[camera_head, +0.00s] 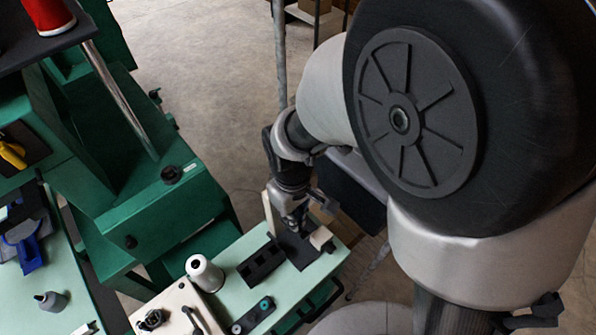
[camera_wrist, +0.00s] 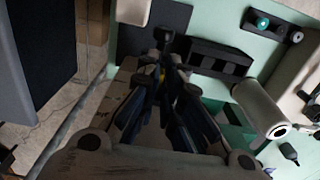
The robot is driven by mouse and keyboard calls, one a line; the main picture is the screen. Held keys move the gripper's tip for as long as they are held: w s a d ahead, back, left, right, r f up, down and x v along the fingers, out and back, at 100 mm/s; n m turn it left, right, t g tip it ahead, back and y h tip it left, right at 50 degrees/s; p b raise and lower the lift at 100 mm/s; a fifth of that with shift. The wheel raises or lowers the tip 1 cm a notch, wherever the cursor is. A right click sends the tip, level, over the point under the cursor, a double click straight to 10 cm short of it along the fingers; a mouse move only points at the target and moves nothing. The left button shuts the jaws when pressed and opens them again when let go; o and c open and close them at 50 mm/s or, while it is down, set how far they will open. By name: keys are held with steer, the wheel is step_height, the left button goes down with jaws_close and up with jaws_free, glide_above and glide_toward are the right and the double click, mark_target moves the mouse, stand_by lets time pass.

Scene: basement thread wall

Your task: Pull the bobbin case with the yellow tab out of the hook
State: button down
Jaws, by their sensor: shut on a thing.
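My gripper (camera_head: 293,226) points down over a black plate (camera_head: 301,256) at the far end of the pale green bench, beside a cream block. In the wrist view the fingers (camera_wrist: 163,62) are nearly together. A small yellow spot, which looks like the tab of the bobbin case (camera_wrist: 162,74), shows between them; the rest of the case is hidden by the fingers. My gripper is shut on it. The hook is hidden or too dark to make out, so I cannot tell whether the case sits in it.
A black slotted holder (camera_head: 261,263) stands left of my gripper. A white cone spool (camera_head: 204,273) and a dark tray with small round parts (camera_head: 252,316) are nearer. A cream block (camera_head: 321,238) is close on the right. The green machine stands at left.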

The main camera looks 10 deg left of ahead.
steer(key=shift+r+p, duration=1.3)
steer(key=shift+r, duration=0.2)
steer(key=shift+r+p, duration=1.2)
steer(key=shift+r, duration=0.3)
step_height(320, 180, up, 4)
steer(key=p, duration=0.3)
steer(key=shift+a+f, duration=0.1)
